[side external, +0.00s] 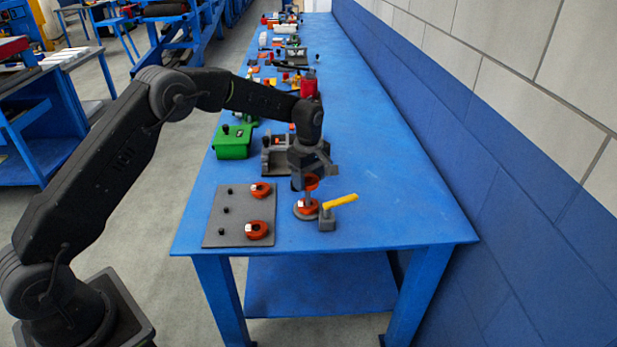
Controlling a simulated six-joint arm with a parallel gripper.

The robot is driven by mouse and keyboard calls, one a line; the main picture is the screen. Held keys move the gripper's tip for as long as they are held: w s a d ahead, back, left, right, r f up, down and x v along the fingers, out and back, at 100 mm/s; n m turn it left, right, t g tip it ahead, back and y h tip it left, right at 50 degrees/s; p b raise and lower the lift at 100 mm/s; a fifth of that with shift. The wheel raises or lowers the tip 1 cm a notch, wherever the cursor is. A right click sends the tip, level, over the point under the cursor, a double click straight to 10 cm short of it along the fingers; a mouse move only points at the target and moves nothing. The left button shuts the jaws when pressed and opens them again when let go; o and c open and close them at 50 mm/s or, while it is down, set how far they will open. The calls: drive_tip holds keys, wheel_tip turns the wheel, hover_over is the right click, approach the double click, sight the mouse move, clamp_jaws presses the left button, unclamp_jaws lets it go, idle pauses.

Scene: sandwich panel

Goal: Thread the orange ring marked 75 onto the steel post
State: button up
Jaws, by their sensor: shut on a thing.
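My gripper (306,172) points down near the front of the blue table and is shut on an orange ring (313,180). The held ring is at the upper part of the steel post (308,197); I cannot tell whether it is around the post or just above or beside it. Another orange ring (301,211) lies low around the foot of the post. Two more orange rings, one further back (265,187) and one nearer (263,235), rest on a grey board. Their white tags are too small to read, so I cannot tell which is 75.
The grey peg board (225,232) has several black pegs. A grey block (327,222) with a raised yellow lever (341,201) stands close to the post's right. A green box (232,146) and a grey fixture (276,162) stand behind. The table's right side is clear up to the wall.

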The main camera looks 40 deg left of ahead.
sight(309, 195)
drive_tip(key=shift+f, duration=0.75)
drive_tip(key=shift+f, duration=0.35)
drive_tip(key=shift+f, duration=0.7)
drive_tip(key=shift+f, duration=0.35)
drive_tip(key=shift+f, duration=0.85)
idle(0.9)
drive_tip(key=o, duration=1.2)
